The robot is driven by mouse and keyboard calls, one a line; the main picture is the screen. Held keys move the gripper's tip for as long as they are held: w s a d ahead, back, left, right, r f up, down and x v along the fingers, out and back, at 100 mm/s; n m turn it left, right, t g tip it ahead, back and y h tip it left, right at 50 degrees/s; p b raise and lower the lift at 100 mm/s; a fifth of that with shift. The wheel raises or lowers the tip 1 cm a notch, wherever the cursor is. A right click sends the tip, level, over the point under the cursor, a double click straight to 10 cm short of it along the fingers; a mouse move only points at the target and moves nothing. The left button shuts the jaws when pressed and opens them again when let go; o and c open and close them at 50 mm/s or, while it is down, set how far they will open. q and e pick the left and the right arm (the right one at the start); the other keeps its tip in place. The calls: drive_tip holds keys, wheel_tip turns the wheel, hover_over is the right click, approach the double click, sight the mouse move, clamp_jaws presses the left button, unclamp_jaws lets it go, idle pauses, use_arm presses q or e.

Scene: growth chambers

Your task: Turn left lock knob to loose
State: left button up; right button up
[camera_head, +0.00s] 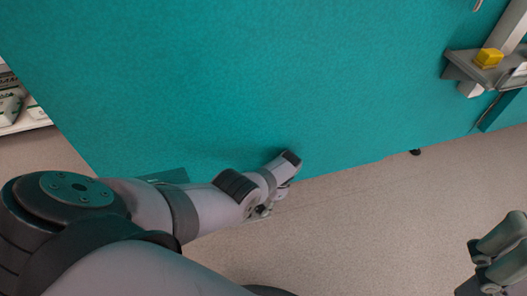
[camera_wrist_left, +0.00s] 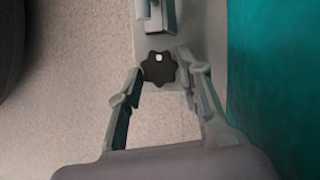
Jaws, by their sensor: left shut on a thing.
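Part of what looks like my right gripper (camera_head: 497,250) shows at the lower right of the head view, away from the panel. Its jaw state is unclear.
A large teal panel (camera_head: 250,80) fills the upper head view. A grey bracket (camera_head: 464,66) with a yellow block (camera_head: 488,58) sticks out at the upper right. A shelf with bags (camera_head: 14,107) stands at the far left. The speckled floor (camera_head: 370,230) is clear.

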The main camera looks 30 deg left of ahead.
sight(263, 207)
use_arm(q)
drive_tip(key=o, duration=0.9)
drive_tip(key=shift+c, duration=0.2)
drive_tip(key=shift+r, duration=0.15)
drive_tip(key=shift+r, duration=0.45)
wheel_tip(263, 207, up, 9)
drive_tip(key=shift+f, duration=0.15)
